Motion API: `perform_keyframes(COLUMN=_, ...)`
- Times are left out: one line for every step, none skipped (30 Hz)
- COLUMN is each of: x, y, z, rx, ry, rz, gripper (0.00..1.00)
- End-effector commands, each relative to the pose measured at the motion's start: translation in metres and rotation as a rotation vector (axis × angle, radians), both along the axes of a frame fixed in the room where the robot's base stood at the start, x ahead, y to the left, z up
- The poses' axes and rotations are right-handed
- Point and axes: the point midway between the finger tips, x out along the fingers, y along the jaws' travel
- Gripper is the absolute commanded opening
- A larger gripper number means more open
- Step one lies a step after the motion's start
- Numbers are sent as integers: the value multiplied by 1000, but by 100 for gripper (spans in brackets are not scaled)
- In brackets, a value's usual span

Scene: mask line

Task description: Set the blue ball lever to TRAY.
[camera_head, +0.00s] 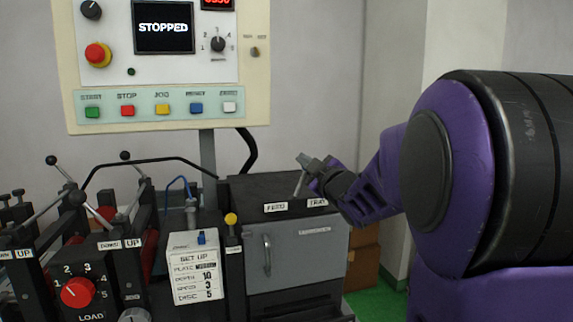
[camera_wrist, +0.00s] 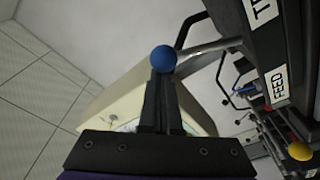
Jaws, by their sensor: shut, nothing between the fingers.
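The blue ball (camera_wrist: 162,59) shows in the wrist view on the end of a metal lever rod (camera_wrist: 208,48). The rod runs to a dark housing with a FEED label (camera_wrist: 278,84) and a TRAY label (camera_wrist: 264,8). In the head view the rod (camera_head: 299,185) rises near the gap between FEED (camera_head: 275,207) and TRAY (camera_head: 317,202); the ball is hidden there. My gripper (camera_head: 305,162) is shut and empty at the top of the lever. In the wrist view its fingertips (camera_wrist: 162,76) are right at the ball; I cannot tell whether they touch.
A control panel (camera_head: 160,105) reading STOPPED stands behind, left. A yellow ball knob (camera_head: 231,219) and a white SET UP block (camera_head: 195,268) are left of the grey cabinet (camera_head: 310,258). Several black-knobbed levers stand further left. Brown boxes (camera_head: 362,262) lie right of the cabinet.

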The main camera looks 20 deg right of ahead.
Motion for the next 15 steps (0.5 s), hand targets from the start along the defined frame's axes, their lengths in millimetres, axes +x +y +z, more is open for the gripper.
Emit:
perform_keyframes(x=0, y=-4, z=-2, rx=7, ry=1, rz=-2, gripper=0)
perform_keyframes(x=0, y=-5, z=-2, rx=6, ry=1, rz=-2, gripper=0)
perform_keyframes(x=0, y=-7, z=-3, rx=5, ry=0, rz=-2, gripper=0)
perform_keyframes(x=0, y=-8, z=-3, rx=4, ry=0, rz=-1, gripper=0)
perform_keyframes(x=0, y=-9, z=-3, rx=4, ry=0, rz=-1, gripper=0)
perform_keyframes(x=0, y=-10, z=-4, rx=3, ry=0, rz=0, gripper=0)
perform_keyframes(x=0, y=-11, z=-4, rx=3, ry=0, rz=0, gripper=0)
perform_keyframes(x=0, y=-11, z=-4, rx=4, ry=0, rz=0, gripper=0)
perform_keyframes(x=0, y=-12, z=-4, rx=4, ry=0, rz=0, gripper=0)
perform_keyframes(x=0, y=-13, z=-4, rx=4, ry=0, rz=0, gripper=0)
perform_keyframes(x=0, y=-13, z=-4, rx=4, ry=0, rz=0, gripper=0)
perform_keyframes(x=0, y=-14, z=-4, rx=4, ry=0, rz=0, gripper=0)
perform_keyframes(x=0, y=-14, z=-4, rx=3, ry=0, rz=0, gripper=0)
perform_keyframes(x=0, y=-14, z=-4, rx=3, ry=0, rz=0, gripper=0)
perform_keyframes(x=0, y=-14, z=-4, rx=3, ry=0, rz=0, gripper=0)
